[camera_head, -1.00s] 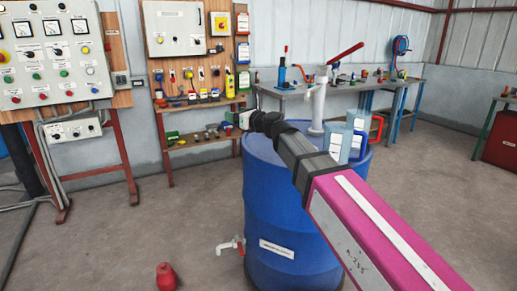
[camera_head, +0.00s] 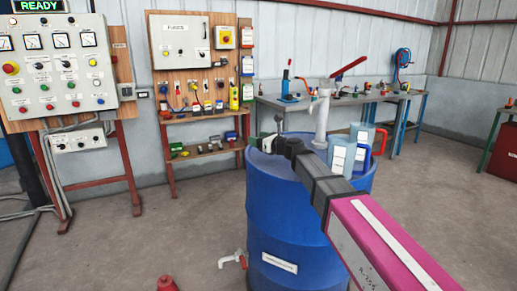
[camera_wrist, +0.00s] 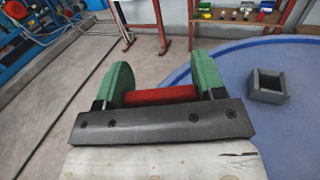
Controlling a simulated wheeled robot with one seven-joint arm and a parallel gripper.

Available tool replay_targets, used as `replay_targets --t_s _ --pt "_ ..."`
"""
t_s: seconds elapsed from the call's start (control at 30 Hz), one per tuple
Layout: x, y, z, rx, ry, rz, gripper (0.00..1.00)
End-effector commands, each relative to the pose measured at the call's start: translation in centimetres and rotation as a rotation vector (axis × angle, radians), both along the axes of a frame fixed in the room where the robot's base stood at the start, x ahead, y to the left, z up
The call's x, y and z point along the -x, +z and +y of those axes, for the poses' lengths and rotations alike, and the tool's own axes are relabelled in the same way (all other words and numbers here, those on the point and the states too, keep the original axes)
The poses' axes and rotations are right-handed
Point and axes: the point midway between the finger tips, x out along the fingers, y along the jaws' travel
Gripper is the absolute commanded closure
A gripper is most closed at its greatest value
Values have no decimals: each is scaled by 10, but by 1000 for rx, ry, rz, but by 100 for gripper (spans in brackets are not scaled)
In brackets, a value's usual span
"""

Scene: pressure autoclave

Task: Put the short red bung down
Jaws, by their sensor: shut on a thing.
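The short red bung (camera_wrist: 160,95) lies crosswise between the green finger pads of my gripper (camera_wrist: 161,78) in the wrist view. The gripper is shut on it, and the pads and a dark plate hide part of it. In the head view my gripper (camera_head: 266,142) is small and dark at the end of my arm, in front of the top left of the blue drum, and the bung cannot be made out there. In the wrist view the drum top (camera_wrist: 225,72) lies to the right of the bung. I cannot tell the gap between bung and drum.
The blue drum (camera_head: 262,215) carries jugs (camera_head: 341,154) and a white post (camera_head: 321,115). A grey square socket (camera_wrist: 268,86) is on its top. A red object (camera_head: 167,284) is on the floor at the front left. Floor left of the drum is mostly clear.

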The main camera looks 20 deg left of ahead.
Motion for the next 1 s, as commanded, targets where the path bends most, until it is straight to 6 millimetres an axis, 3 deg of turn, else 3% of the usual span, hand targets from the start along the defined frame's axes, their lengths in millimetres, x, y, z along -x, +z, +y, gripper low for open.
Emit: replay_targets --t_s 0.3,0.7,0.73,0.8,1.0 --pt "1 -36 0 0 0 2 60" --pt "1 -40 0 1 0 0 60" --pt "1 -40 0 0 0 0 27" --pt "1 -39 0 0 0 0 11" --pt "1 -39 0 0 0 0 11"
